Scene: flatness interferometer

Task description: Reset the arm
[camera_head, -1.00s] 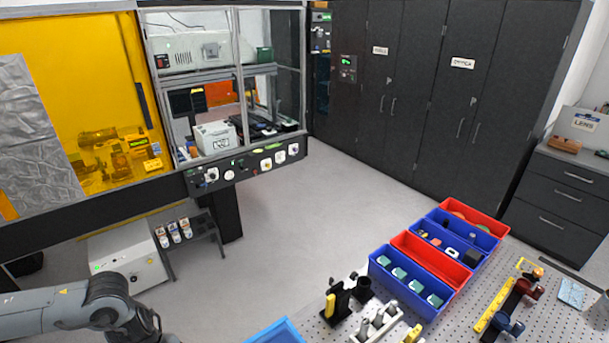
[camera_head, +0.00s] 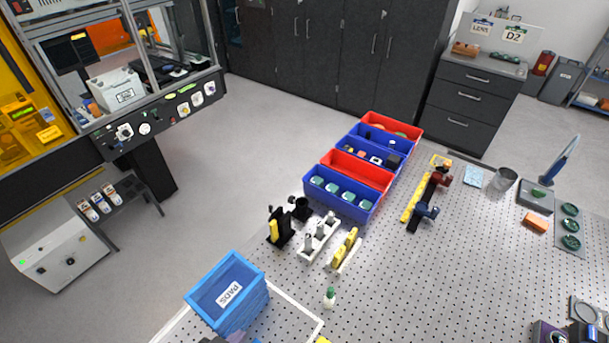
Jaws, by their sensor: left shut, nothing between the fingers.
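Only a small dark part of my left gripper (camera_head: 220,338) shows, at the bottom edge of the head view, just below the blue PADS bin (camera_head: 255,303). It is shut and empty. Most of it and its arm are cut off by the frame. It looks close to the bin's near side, but I cannot tell whether they touch. My right gripper and arm are not in view.
The perforated table (camera_head: 455,285) has open room at its centre. Red and blue bins (camera_head: 345,208) line its far left edge. Black and white holders (camera_head: 318,238), a small bottle (camera_head: 330,297) and a metal cup (camera_head: 503,181) stand on it.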

